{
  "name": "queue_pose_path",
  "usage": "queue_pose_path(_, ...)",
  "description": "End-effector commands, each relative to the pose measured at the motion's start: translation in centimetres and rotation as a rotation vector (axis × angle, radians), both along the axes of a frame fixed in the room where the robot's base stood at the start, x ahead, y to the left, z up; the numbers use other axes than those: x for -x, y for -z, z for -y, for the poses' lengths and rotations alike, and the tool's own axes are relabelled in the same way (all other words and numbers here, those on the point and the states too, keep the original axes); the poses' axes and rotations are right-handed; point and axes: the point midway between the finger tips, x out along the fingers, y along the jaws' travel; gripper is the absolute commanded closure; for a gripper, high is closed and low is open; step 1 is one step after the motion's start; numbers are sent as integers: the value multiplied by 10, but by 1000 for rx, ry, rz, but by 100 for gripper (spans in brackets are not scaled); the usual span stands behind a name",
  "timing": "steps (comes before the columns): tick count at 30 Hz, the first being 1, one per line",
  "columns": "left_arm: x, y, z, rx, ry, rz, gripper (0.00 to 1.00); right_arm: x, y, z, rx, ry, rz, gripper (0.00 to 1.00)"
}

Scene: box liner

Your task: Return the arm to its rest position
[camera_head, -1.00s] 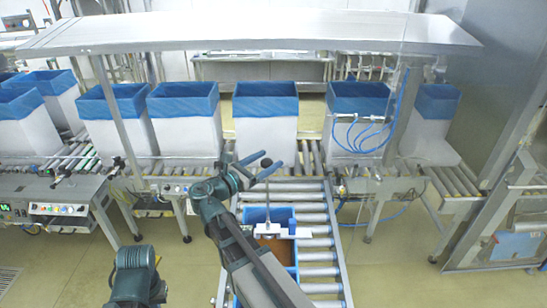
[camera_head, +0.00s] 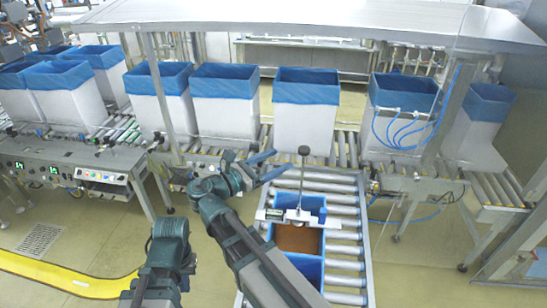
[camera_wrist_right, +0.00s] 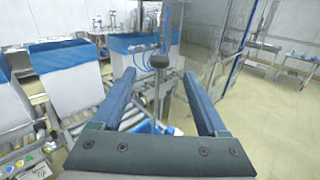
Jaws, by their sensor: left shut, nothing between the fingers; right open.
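My right arm reaches up from the bottom middle of the head view. Its gripper (camera_head: 281,161) is open and empty, with two blue-grey fingers apart. In the right wrist view the same gripper (camera_wrist_right: 159,74) shows its fingers spread, with nothing held between them. A black knob on a rod (camera_wrist_right: 158,61) appears behind the gap between the fingers. My left arm (camera_head: 166,262) stands at the lower left of the head view, but no fingers of it show.
A roller conveyor (camera_head: 345,240) holds a blue-edged crate (camera_head: 310,268) with brown contents. The knob-topped rod (camera_head: 303,165) rises there, close to my right gripper. White boxes with blue liners (camera_head: 306,87) line the rear conveyor. A yellow strip (camera_head: 70,276) lies on the floor.

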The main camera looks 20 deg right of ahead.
Motion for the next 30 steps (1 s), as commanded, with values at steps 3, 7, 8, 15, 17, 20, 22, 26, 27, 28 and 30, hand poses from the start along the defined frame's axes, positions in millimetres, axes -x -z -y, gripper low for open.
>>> queue_pose_path(3, 0, 0, 0, 0, 0, 0, 100, 0, 0, 0, 0, 0, 0, 24)
queue_pose_path(7, 0, 4, 0, 0, 0, 0, 100, 2, 9, 0, -31, -1, 16, 24)
queue_pose_path(8, 0, 6, 0, 0, 0, 0, 100, 3, 17, 0, -55, -1, 33, 24)
queue_pose_path(15, 0, 47, 0, -1, 5, 0, 100, 33, 147, -27, -560, 102, 334, 24)
queue_pose_path(17, 0, 58, 0, -1, 6, 0, 100, 44, 183, -43, -710, 174, 422, 24)
queue_pose_path(20, 0, 75, 0, -2, 8, 0, 100, 65, 237, -75, -943, 336, 556, 24)
queue_pose_path(22, 0, 85, 0, -2, 10, 0, 100, 80, 268, -100, -1078, 470, 634, 24)
queue_pose_path(26, 0, 101, 0, -2, 12, -1, 100, 106, 307, -145, -1258, 726, 735, 24)
queue_pose_path(27, 0, 104, 0, -3, 13, 0, 100, 113, 314, -156, -1293, 797, 755, 24)
queue_pose_path(28, 0, 106, 0, -3, 13, 0, 100, 117, 319, -164, -1314, 845, 767, 24)
queue_pose_path(30, 0, 110, 0, -2, 14, -1, 100, 126, 326, -179, -1352, 941, 789, 24)
